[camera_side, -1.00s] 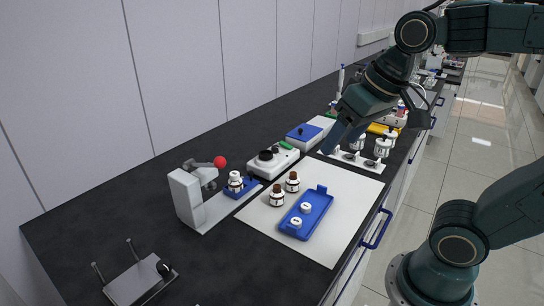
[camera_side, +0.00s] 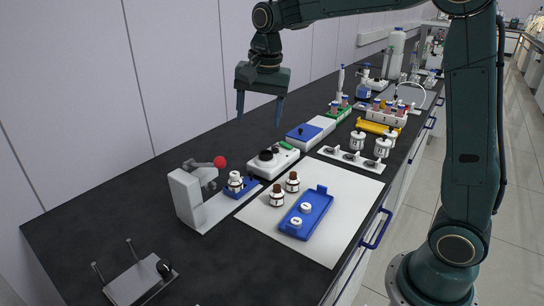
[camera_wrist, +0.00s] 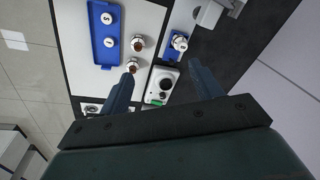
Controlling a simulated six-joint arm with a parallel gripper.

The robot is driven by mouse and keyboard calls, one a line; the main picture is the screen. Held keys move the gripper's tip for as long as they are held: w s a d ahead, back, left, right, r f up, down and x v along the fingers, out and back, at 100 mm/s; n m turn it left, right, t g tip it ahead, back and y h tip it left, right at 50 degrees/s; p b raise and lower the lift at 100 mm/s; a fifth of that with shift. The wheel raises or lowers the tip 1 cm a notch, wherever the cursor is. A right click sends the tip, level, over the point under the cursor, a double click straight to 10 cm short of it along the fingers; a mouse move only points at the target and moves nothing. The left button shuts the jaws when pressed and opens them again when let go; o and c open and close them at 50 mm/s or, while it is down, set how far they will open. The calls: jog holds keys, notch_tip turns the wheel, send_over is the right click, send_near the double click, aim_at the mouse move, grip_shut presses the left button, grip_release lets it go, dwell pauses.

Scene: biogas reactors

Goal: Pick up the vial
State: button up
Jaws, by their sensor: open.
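Several vials are in view. One white-topped vial (camera_side: 235,182) stands upright in the blue holder at the foot of a grey press; it also shows in the wrist view (camera_wrist: 180,42). Two brown-topped vials, one nearer (camera_side: 277,197) and one farther (camera_side: 293,183), stand on the white mat (camera_side: 335,190); they also show in the wrist view, one (camera_wrist: 138,43) above the other (camera_wrist: 131,66). My gripper (camera_side: 260,110) is open and empty, pointing down, high above the bench. In the wrist view its fingers (camera_wrist: 163,72) straddle the region of the white-and-black device.
A blue tray (camera_side: 318,206) with two white caps lies on the mat beside the brown-topped vials. The grey press (camera_side: 187,197) has a red-knobbed lever. A white device (camera_side: 272,162) and a white rack (camera_side: 350,159) stand behind.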

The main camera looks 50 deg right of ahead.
aim_at(234, 173)
jog(key=w+d+f+m+g, duration=0.2)
jog(key=w+f+m, duration=0.4)
jog(key=w+f, duration=0.4)
jog(key=shift+w+d+f, duration=0.15)
jog(key=shift+w+f, duration=0.15)
jog(key=shift+w, duration=0.45)
jog(key=shift+f, duration=4.3)
jog(key=shift+f, duration=2.6)
jog(key=c, duration=1.1)
jog(key=shift+r, duration=0.1)
